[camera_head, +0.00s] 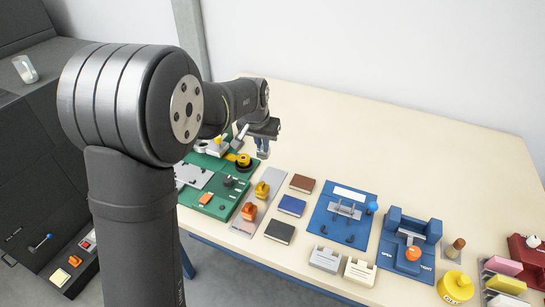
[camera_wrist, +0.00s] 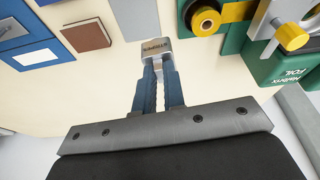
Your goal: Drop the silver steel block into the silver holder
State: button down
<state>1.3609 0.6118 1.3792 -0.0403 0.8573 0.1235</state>
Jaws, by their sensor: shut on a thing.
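My gripper (camera_head: 262,141) hangs above the cream table at its back left, fingers pointing down. In the wrist view my gripper (camera_wrist: 158,82) has its two blue fingers shut on the silver steel block (camera_wrist: 156,48), a small shiny piece with dark lettering. The block (camera_head: 262,154) is held at the fingertips, beside the green station. A light grey holder (camera_head: 325,259) stands at the table's front middle, apart from the gripper; I cannot tell for sure that it is the silver holder. A cream holder (camera_head: 360,271) stands just right of it.
Brown (camera_head: 302,183), blue (camera_head: 291,205) and black (camera_head: 280,231) pieces lie in a column. Blue fixtures (camera_head: 405,255) and a yellow container (camera_head: 456,287) stand right. The table's back is clear.

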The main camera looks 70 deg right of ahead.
jog(key=w+a+r+n+t, duration=0.1)
jog(key=w+a+r+n, duration=0.15)
jog(key=w, duration=0.55)
jog(key=w+a+r+n+t, duration=0.1)
jog(key=w+a+r+n, duration=0.1)
jog(key=w+n, duration=0.35)
jog(key=w+d+m+g, duration=0.1)
jog(key=w+d+m, duration=0.35)
jog(key=w, duration=0.45)
jog(key=shift+s+a+f, duration=0.1)
jog(key=shift+a+f, duration=0.05)
jog(key=shift+f, duration=0.85)
jog(key=shift+s+a+f, duration=0.1)
jog(key=shift+a+f, duration=0.1)
jog(key=shift+f, duration=0.75)
jog(key=shift+a+f, duration=0.15)
jog(key=shift+f, duration=0.85)
jog(key=shift+f, duration=0.6)
jog(key=c, duration=1.8)
grip_release()
jog(key=shift+v, duration=5.5)
jog(key=shift+d+f, duration=0.1)
jog(key=shift+x, duration=4.3)
